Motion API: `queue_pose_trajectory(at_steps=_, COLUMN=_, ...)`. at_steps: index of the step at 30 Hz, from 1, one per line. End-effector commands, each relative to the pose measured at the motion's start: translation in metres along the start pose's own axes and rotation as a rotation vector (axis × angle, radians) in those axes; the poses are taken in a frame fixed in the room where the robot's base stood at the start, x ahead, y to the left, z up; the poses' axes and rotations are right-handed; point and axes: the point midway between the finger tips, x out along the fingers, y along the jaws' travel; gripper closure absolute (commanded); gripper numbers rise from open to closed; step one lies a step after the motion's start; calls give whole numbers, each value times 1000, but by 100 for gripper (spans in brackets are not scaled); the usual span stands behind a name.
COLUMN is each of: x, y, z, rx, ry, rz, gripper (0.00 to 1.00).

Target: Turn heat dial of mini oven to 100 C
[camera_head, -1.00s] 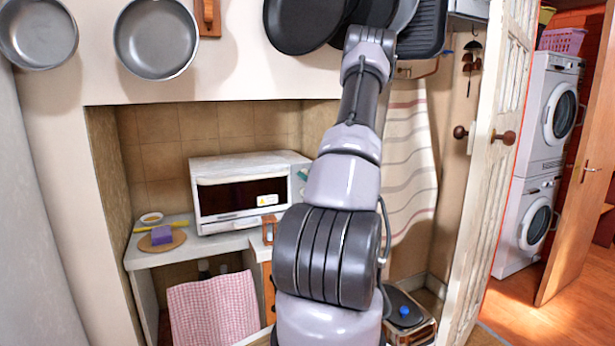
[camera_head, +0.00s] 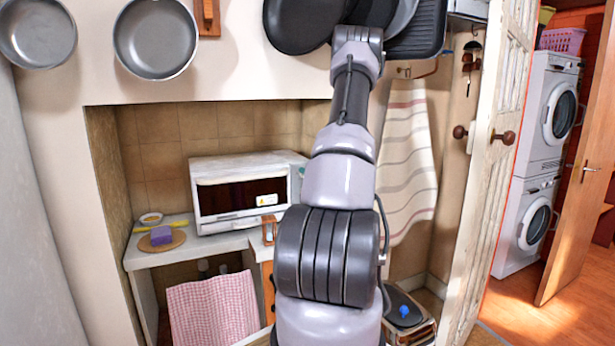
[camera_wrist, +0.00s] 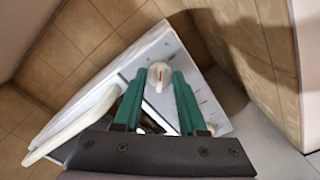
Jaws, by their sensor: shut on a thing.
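The mini oven (camera_head: 222,170) is white with a dark glass door and stands on the counter in the alcove. Its white control panel (camera_wrist: 178,55) lies tilted in the wrist view. The heat dial (camera_wrist: 160,76) is a round white knob with a red mark. My gripper (camera_wrist: 159,78) has green fingers, one on each side of the dial, and is shut on it. In the head view my arm hides the dial and most of my gripper. The panel's small marks are too small to read, so I cannot tell the dial's setting.
Left of the oven, a purple sponge (camera_head: 161,235) lies on a round board. A checked cloth (camera_head: 212,308) hangs below the counter. Pans (camera_head: 155,38) hang above, and several are close behind my raised arm. A tiled wall (camera_wrist: 110,25) is close to the oven.

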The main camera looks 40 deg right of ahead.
Motion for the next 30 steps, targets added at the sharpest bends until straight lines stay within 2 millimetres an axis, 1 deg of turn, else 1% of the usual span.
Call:
queue_pose_trajectory(at_steps=6, x=0, y=-1, z=0, rx=192, ry=-1, rz=-1, gripper=100)
queue_pose_trajectory(at_steps=15, x=0, y=-2, z=0, rx=388, ry=-1, rz=-1, gripper=100)
queue_pose_trajectory(at_steps=21, x=0, y=-2, z=0, rx=461, ry=-1, rz=-2, gripper=100)
queue_pose_trajectory(at_steps=30, x=0, y=-3, z=0, rx=493, ry=-1, rz=-2, gripper=100)
